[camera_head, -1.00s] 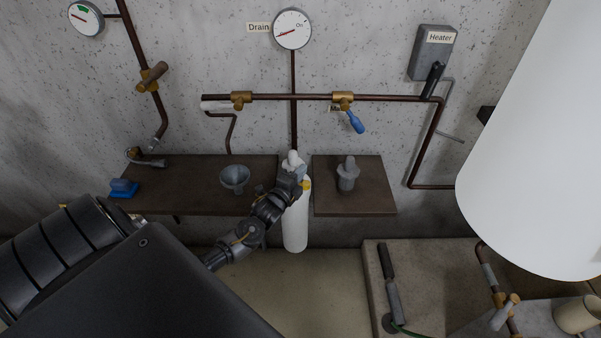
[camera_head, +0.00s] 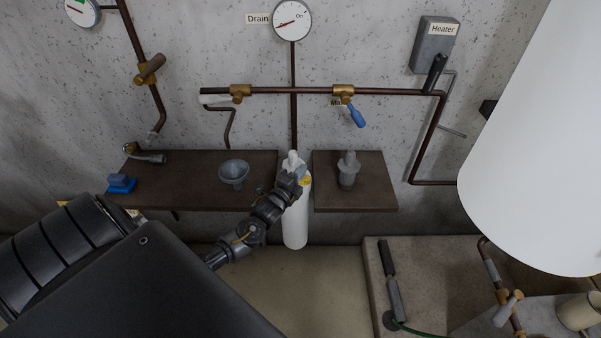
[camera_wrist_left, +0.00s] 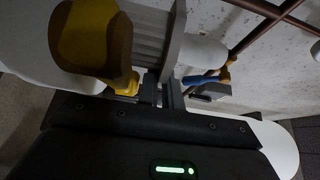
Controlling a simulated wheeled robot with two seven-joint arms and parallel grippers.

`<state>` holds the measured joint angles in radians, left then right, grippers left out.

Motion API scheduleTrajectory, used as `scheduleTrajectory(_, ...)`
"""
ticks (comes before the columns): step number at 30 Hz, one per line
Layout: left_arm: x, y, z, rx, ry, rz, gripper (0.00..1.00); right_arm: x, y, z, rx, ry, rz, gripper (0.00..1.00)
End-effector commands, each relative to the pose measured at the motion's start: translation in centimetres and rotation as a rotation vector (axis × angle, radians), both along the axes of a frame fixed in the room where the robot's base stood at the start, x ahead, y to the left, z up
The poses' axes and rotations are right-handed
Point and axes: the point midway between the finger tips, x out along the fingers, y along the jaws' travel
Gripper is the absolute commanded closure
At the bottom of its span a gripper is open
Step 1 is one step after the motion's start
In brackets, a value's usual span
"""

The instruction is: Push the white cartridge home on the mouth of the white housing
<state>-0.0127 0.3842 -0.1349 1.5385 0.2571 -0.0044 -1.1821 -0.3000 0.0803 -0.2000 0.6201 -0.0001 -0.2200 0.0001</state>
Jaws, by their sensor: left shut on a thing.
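In the head view the white housing (camera_head: 295,230) is a tall upright white cylinder in the gap between two brown shelves, with a yellow patch near its top. A small white piece, which I take for the white cartridge (camera_head: 292,158), sits directly above it. My left gripper (camera_head: 297,177) reaches in from the lower left and is shut at the cartridge; its fingers cover the joint. In the left wrist view the cartridge (camera_wrist_left: 205,52) is right of the grey fingers, with white and yellow parts close on the left. Whether cartridge and housing touch cannot be told. My right gripper is not in view.
A grey funnel (camera_head: 234,174) is on the left shelf (camera_head: 200,192) and a grey fitting (camera_head: 348,170) on the right one. A pipe with a blue-handled valve (camera_head: 356,116) runs above. A big white tank (camera_head: 530,150) fills the right side.

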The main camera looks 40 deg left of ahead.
Motion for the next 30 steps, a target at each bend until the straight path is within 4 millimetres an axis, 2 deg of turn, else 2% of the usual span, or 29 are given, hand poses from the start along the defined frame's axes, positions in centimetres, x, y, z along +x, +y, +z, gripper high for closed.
scheduleTrajectory(10,0.0,0.0,-1.0,0.000,0.000,0.000,1.00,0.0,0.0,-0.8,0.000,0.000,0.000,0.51)
scheduleTrajectory(11,0.0,0.0,-0.9,0.000,0.000,0.000,0.89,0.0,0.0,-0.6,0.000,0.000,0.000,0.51)
scheduleTrajectory(16,-0.1,0.0,-1.0,-0.001,0.005,0.000,0.68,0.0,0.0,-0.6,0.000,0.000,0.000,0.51)
scheduleTrajectory(30,-0.4,-0.3,-1.8,-0.003,0.021,-0.004,0.68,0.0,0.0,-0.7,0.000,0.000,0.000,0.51)
